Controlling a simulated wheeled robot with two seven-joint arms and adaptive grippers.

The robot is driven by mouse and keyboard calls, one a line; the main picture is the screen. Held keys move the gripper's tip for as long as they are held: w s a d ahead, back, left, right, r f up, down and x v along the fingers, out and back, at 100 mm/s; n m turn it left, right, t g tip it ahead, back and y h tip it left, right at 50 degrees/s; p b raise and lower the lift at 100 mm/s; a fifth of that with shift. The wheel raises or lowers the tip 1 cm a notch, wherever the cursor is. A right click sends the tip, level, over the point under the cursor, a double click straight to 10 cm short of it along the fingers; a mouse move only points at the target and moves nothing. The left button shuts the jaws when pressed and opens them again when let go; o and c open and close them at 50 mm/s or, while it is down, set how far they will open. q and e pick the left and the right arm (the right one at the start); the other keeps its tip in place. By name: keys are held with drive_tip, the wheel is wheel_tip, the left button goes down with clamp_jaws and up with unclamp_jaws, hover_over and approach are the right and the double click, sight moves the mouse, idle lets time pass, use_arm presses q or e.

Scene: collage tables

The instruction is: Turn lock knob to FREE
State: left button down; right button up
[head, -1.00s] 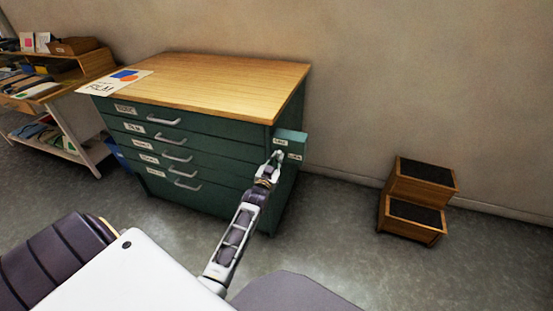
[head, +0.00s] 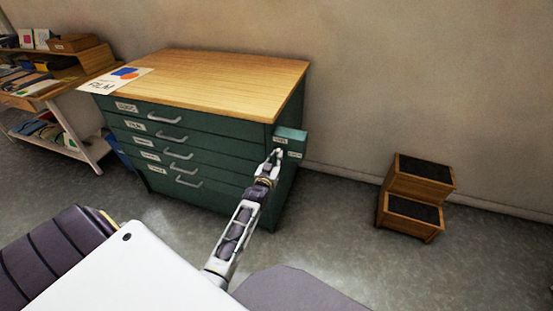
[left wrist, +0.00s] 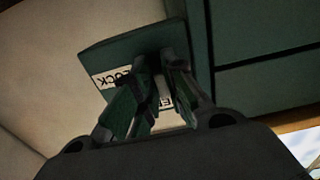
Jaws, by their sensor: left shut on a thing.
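The green lock box (head: 291,136) sticks out from the right side of the green drawer cabinet (head: 225,148), near its front corner. In the left wrist view its plate (left wrist: 100,50) carries a white LOCK label (left wrist: 118,77). A second label (left wrist: 164,96) is mostly covered by my fingers; only its last letters show. My left gripper (head: 276,154) is at the front of the box. In the left wrist view the left gripper (left wrist: 158,75) is shut on the knob, which is largely hidden between the fingers. Its exact angle cannot be told. My right gripper is not in view.
A poster (head: 116,82) lies on the wooden cabinet top. A shelf cart (head: 75,140) with papers and boxes stands at the left. A wooden step stool (head: 414,197) stands by the wall at the right. The floor between cabinet and stool is clear.

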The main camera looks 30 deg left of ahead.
use_arm(q)
drive_tip(key=shift+f, duration=0.1)
drive_tip(key=c, duration=1.5)
unclamp_jaws()
drive_tip(key=shift+s, duration=0.1)
drive_tip(key=shift+v, duration=5.9)
